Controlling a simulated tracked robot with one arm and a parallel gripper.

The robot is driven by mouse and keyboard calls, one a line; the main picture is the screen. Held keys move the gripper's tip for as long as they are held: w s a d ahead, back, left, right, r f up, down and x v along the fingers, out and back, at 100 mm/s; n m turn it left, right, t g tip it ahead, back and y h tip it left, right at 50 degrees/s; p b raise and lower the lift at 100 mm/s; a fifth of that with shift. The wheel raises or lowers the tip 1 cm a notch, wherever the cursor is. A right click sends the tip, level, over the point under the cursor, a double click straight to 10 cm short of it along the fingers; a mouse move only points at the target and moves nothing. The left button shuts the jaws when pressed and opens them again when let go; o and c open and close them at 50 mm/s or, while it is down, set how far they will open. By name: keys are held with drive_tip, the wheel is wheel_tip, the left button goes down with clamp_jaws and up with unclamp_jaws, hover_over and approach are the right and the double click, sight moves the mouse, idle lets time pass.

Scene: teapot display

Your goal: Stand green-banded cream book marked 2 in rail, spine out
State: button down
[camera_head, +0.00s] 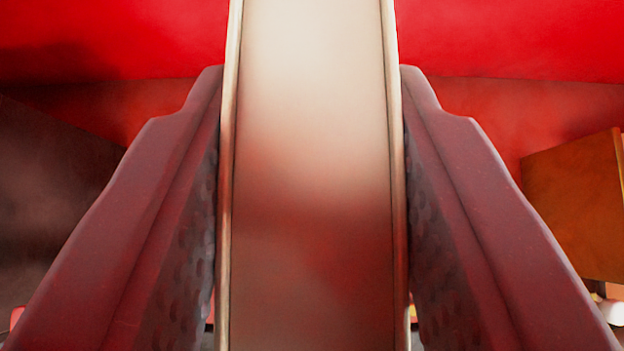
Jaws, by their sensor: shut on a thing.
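My gripper (312,110) shows in the head camera view, with one dark red finger on the left and one on the right. It is shut on a book (312,130), seen as a cream page block between two thin tan cover edges. The book fills the middle of the view, runs out of the top edge and looks upright between the fingers. No green band or number 2 shows on the side facing me. I cannot make out a rail.
A brown-orange box-like thing (575,205) stands at the right. A dark surface (50,200) is at the left. Behind is a bright red surface (510,40). Small pale and coloured things at the lower right are mostly cut off by my gripper and the frame.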

wheel_tip(320, 180, down, 8)
drive_tip(key=shift+a, duration=0.2)
drive_tip(key=c, duration=1)
unclamp_jaws()
drive_tip(key=shift+s, duration=0.1)
drive_tip(key=shift+c, duration=0.2)
drive_tip(key=s+r+t, duration=0.1)
drive_tip(key=s+r, duration=1)
drive_tip(key=r, duration=0.3)
drive_tip(key=s+r+t, duration=0.2)
drive_tip(key=s+r, duration=0.9)
drive_tip(key=r, duration=0.4)
drive_tip(key=s+r+t, duration=0.1)
drive_tip(key=s+r, duration=1)
drive_tip(key=r, duration=0.3)
drive_tip(key=shift+s+r+t, duration=0.35)
drive_tip(key=shift+t, duration=0.05)
drive_tip(key=shift+d, duration=0.1)
